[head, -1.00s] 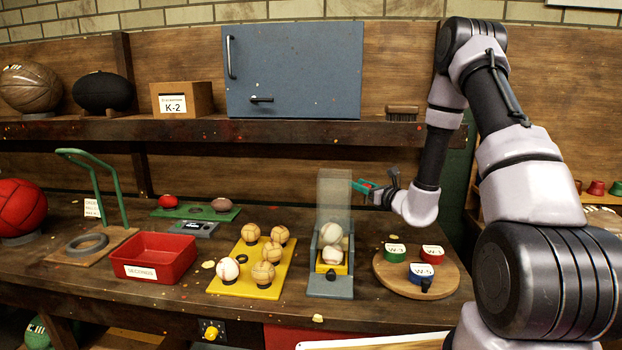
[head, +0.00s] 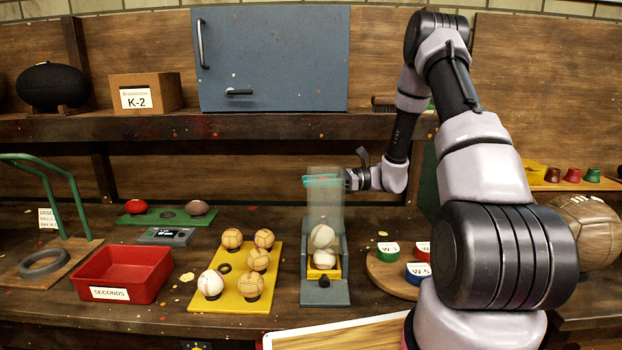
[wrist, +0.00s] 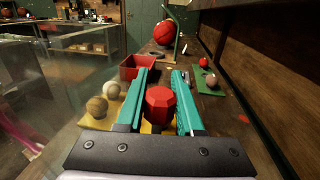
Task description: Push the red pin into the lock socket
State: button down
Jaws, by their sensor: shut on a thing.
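The red pin (wrist: 160,104) shows its faceted head between the two teal fingers of my gripper (wrist: 161,74) in the wrist view. My gripper is shut on it. In the head view my gripper (head: 308,181) shows at the top of a clear upright panel (head: 325,208), its teal fingers pointing left and seen through the panel. The pin cannot be made out there. The panel rises from a grey stand (head: 325,292) that holds two pale balls (head: 322,237), one above the other. I cannot pick out the lock socket in either view.
Left of the stand is a yellow board (head: 232,298) with several balls. Further left are a red bin (head: 123,273) and a green board (head: 168,216). A round wooden board (head: 384,272) with labelled pieces is right of the stand. A shelf (head: 200,128) runs behind.

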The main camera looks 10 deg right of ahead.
jog(key=shift+f, duration=2.4)
jog(key=shift+d, duration=0.15)
jog(key=shift+f, duration=1.65)
dwell(0.6)
jog(key=shift+c, duration=2.3)
grip_release()
jog(key=d, duration=1)
jog(key=shift+s+d, duration=0.4)
